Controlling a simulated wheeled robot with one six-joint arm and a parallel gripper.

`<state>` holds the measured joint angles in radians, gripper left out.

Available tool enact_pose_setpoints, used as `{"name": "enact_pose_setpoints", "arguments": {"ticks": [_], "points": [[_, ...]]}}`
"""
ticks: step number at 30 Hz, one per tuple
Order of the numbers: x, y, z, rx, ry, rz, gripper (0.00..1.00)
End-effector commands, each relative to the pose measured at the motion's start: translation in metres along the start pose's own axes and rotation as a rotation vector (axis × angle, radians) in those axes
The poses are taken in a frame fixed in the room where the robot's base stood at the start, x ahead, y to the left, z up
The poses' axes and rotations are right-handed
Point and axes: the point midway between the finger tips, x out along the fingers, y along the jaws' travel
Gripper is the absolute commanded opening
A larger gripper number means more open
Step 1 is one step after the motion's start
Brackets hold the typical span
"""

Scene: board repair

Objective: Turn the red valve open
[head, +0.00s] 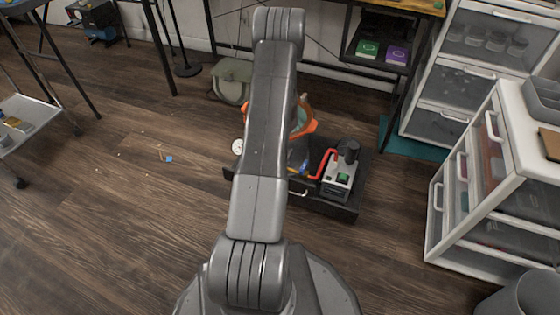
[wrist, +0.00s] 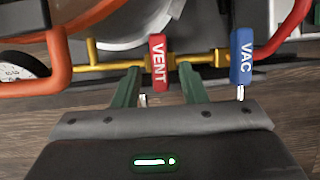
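The red valve handle marked VENT (wrist: 158,60) stands on a yellow pipe (wrist: 105,67) in the wrist view, its length running up and down the picture. A blue handle marked VAC (wrist: 242,57) is to its right on the same pipe. My gripper (wrist: 160,68) is open, with one green finger on each side of the red handle and a visible gap on both sides. I cannot tell how deep the fingertips reach relative to the handle. In the head view my arm hides the gripper and the red handle.
The valve's machine sits on a black base (head: 335,208) on the wood floor, with an orange tube (head: 306,122) and a red hose (head: 326,162). In the wrist view a round gauge (wrist: 22,70) is at left. White drawers (head: 470,190) stand right; floor at left is mostly clear.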

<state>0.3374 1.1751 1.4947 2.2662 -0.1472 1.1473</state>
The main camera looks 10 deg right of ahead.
Motion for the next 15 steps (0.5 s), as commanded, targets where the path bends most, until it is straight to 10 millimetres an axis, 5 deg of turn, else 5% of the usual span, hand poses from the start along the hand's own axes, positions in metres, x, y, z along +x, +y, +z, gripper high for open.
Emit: {"name": "enact_pose_setpoints", "arguments": {"ticks": [6, 12, 15], "points": [[-0.0001, 0.0000, 0.0002, 0.000, 0.000, 0.000, 0.36], [-0.0002, 0.0000, 0.0001, 0.000, 0.000, 0.000, 0.00], [-0.0003, 0.0000, 0.0001, 0.000, 0.000, 0.000, 0.00]]}}
